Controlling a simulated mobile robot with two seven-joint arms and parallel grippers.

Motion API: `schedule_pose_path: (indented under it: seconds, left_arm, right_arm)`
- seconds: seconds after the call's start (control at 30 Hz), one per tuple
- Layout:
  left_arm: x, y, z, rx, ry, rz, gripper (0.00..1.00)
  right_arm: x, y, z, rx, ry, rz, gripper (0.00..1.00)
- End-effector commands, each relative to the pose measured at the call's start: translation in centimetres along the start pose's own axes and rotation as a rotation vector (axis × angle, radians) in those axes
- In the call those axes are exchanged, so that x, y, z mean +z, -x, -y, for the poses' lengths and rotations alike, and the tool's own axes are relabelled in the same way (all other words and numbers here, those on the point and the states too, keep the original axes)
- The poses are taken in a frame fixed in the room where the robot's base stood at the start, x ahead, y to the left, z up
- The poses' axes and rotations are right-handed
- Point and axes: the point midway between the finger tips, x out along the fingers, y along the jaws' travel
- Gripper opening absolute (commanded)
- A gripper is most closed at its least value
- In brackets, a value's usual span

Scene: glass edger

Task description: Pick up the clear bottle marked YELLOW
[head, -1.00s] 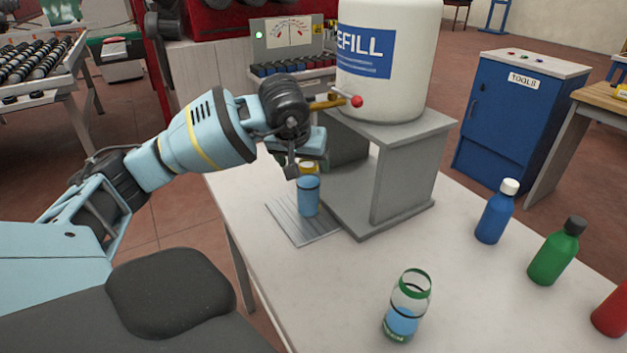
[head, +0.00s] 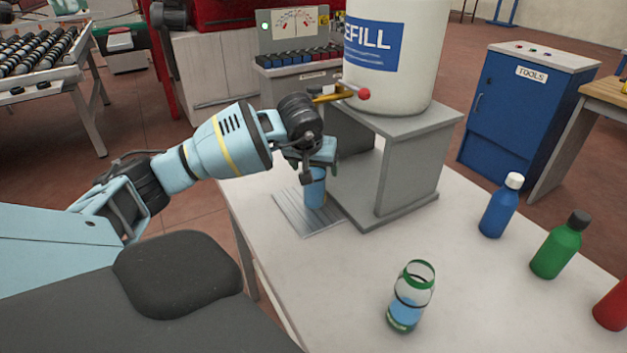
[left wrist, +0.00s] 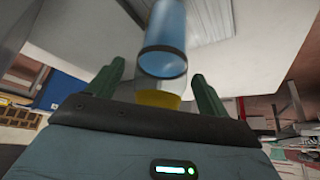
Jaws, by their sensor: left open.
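A clear bottle with blue liquid (head: 315,192) stands upright on a grooved grey plate (head: 294,214) below the dispenser's tap. In the left wrist view the bottle (left wrist: 164,42) shows a dark band and a yellow ring (left wrist: 158,99) at its near end; no marking is readable. My left gripper (head: 312,163) is over the bottle's top and hides it in the head view. In the left wrist view its two green fingers (left wrist: 158,86) are open, one on each side of the yellow ring. Contact cannot be told. My right gripper is out of view.
A white REFILL tank (head: 408,75) with a red-knobbed tap (head: 345,92) sits on a grey stand (head: 412,180) close by. A green-ringed clear bottle (head: 410,298) with blue liquid is in front. Blue (head: 501,208), green (head: 561,246) and red (head: 611,308) bottles stand right.

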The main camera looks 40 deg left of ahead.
Motion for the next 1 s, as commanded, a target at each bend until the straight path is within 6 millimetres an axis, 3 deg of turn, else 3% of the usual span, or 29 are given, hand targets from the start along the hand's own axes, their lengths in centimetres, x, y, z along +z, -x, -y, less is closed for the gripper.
schedule_pose_path:
  seconds: [0.33,0.8,1.0]
  left_arm:
    - [0.07,-0.98,0.02,0.0,-0.001,0.0,0.79]
    - [-0.01,-0.88,0.01,0.001,0.0,-0.001,0.19]
    - [-0.03,-0.85,0.02,0.001,0.0,-0.002,0.18]
  right_arm:
    - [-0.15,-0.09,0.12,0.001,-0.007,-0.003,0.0]
    - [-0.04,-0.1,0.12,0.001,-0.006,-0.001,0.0]
    - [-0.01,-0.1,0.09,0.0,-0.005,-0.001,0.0]
